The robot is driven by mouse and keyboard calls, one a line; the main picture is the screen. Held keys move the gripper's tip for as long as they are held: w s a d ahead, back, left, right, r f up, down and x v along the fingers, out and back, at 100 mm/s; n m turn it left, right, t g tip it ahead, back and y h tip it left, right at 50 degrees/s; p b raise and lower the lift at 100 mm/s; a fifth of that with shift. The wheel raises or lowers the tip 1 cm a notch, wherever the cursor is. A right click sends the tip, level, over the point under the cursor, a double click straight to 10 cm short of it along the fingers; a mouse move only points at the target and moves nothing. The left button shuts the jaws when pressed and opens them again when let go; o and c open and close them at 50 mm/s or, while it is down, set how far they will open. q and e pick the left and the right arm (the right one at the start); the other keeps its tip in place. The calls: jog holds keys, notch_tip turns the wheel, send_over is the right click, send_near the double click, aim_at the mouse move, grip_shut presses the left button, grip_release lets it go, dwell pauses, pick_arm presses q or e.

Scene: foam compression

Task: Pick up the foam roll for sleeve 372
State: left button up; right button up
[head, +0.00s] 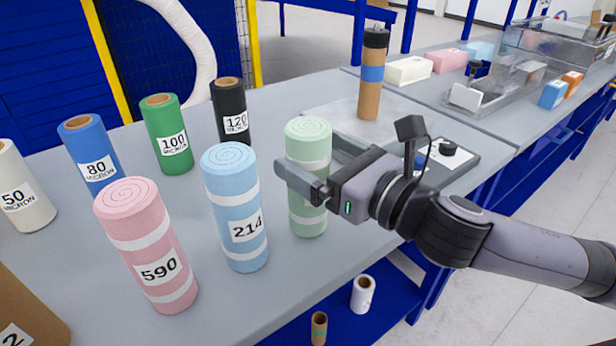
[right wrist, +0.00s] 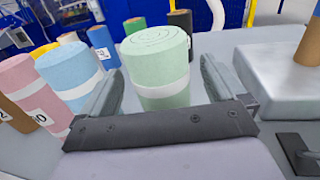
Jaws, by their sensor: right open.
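A pale green foam roll (head: 307,139) stands upright on the table, with white bands around it. My right gripper (head: 306,158) is open, with one finger on each side of this roll at its upper half. In the right wrist view the green roll (right wrist: 157,65) stands between the two spread fingers, with space on both sides. The near finger covers part of the roll, and I cannot read a number on it. A blue foam roll (head: 229,190) labelled 214 and a pink foam roll (head: 138,220) labelled 590 stand to its left. My left gripper is out of view.
Film rolls in white, blue, green (head: 166,122) and black (head: 230,100) stand behind the foam rolls. A brown object (head: 30,300) with a partly visible label is at the bottom left. A grey plate with a brown-and-black cylinder (head: 371,88) lies behind my gripper.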

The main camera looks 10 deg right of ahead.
jog(key=shift+r+x, duration=0.2)
jog(key=shift+x, duration=1.75)
jog(key=c, duration=1.3)
jog(key=shift+r, duration=0.1)
jog(key=shift+c, duration=0.2)
